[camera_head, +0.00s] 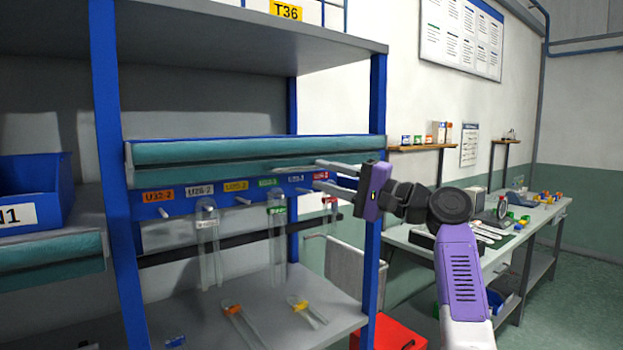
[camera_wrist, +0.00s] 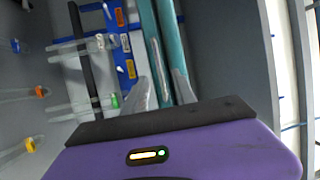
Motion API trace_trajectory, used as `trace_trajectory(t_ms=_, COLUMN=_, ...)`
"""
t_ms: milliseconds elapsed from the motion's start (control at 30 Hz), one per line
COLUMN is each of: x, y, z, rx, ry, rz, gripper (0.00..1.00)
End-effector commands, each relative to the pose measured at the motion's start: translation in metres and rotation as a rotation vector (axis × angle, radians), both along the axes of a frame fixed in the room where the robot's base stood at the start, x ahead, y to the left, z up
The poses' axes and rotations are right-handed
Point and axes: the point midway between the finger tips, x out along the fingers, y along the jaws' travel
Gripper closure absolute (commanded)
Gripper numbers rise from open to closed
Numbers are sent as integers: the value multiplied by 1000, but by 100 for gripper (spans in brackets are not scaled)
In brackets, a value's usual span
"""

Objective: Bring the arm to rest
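My gripper (camera_head: 318,174) is raised in front of the right end of the shelf rack. Its two thin fingers are spread apart with nothing visible between them. In the wrist view my gripper (camera_wrist: 163,88) also shows two separate fingers pointing toward the labelled rail and a teal bar. My purple arm reaches up from the lower right of the head view.
The blue labelled rail (camera_head: 225,196) has pegs with clear tagged pieces (camera_head: 208,240) hanging. More clear pieces with coloured ends lie on the shelf (camera_head: 190,305) below. A blue post (camera_head: 376,120) stands close behind my gripper. A workbench (camera_head: 540,215) is at right.

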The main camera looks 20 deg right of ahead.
Motion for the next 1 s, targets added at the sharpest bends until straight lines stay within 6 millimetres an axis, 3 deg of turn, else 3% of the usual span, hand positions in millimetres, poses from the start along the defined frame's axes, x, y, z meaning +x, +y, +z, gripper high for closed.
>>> trace_trajectory(t_ms=667, x=-5, y=-8, z=1, rx=-11, ry=-22, rz=-16, gripper=68)
trace_trajectory(t_ms=767, x=2, y=-21, z=9, rx=-31, ry=-72, rz=-90, gripper=68)
trace_trajectory(t_ms=867, x=4, y=-41, z=31, rx=-85, ry=-168, rz=-223, gripper=68)
trace_trajectory(t_ms=1000, x=3, y=-70, z=8, rx=-181, ry=-243, rz=-423, gripper=68)
